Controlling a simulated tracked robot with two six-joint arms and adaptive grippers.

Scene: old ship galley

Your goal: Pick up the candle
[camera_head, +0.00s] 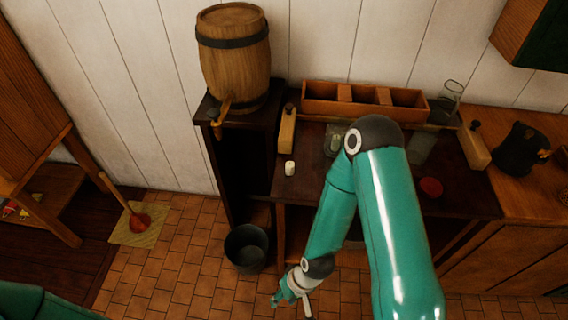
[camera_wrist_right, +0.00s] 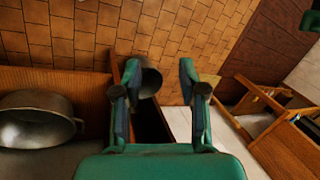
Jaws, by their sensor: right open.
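A small white candle (camera_head: 290,168) stands upright near the left front part of the dark counter top (camera_head: 335,185) in the head view. My right gripper (camera_head: 278,299) is low in front of the counter, nearer the camera than the candle and apart from it. In the right wrist view my right gripper (camera_wrist_right: 159,68) has its two fingers spread wide with nothing held between them. The candle does not show in the right wrist view. My left gripper is out of view.
A wooden barrel (camera_head: 234,62) with a tap stands on a dark stand left of the counter. A metal bucket (camera_head: 246,248) is on the tiled floor below.

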